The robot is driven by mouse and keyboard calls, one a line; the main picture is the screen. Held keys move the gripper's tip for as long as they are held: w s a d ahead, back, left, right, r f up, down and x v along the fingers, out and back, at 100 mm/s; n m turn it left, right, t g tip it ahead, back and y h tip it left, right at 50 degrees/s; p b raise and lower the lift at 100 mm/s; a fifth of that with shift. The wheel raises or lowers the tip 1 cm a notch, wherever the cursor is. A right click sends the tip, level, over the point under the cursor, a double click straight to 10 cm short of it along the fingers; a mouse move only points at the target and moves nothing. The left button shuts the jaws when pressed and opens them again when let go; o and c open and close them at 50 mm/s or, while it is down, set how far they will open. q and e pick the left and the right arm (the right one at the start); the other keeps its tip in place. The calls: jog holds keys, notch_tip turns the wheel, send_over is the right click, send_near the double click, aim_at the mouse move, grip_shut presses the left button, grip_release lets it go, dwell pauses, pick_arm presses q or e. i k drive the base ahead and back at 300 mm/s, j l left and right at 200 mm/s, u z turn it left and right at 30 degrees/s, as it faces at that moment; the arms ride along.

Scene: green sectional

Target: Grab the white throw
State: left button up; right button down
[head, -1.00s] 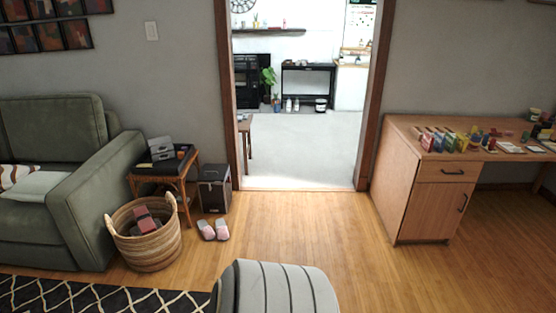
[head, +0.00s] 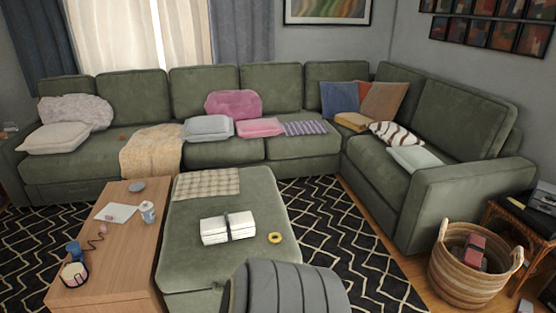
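A white folded bundle (head: 214,231) with a dark strap around it lies on the green ottoman (head: 190,265), in the lower middle of the head view. It looks like a folded throw. A tan throw (head: 152,152) is draped over the front of the green sectional's seat, left of the middle. Neither of my grippers is in view.
A low wooden table (head: 130,245) with cups and small items stands left of the ottoman. The green sectional (head: 305,155) runs behind and to the right, with several pillows. A woven basket (head: 455,284) stands at lower right. Patterned rug (head: 345,235) shows right of the ottoman.

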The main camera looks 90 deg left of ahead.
aim_at(225, 228)
jog(key=u, duration=3.2)
jog(key=i+j+u, duration=0.2)
jog(key=i, duration=0.25)
jog(key=i+j+u, duration=0.2)
jog(key=i, duration=0.3)
jog(key=l, duration=0.1)
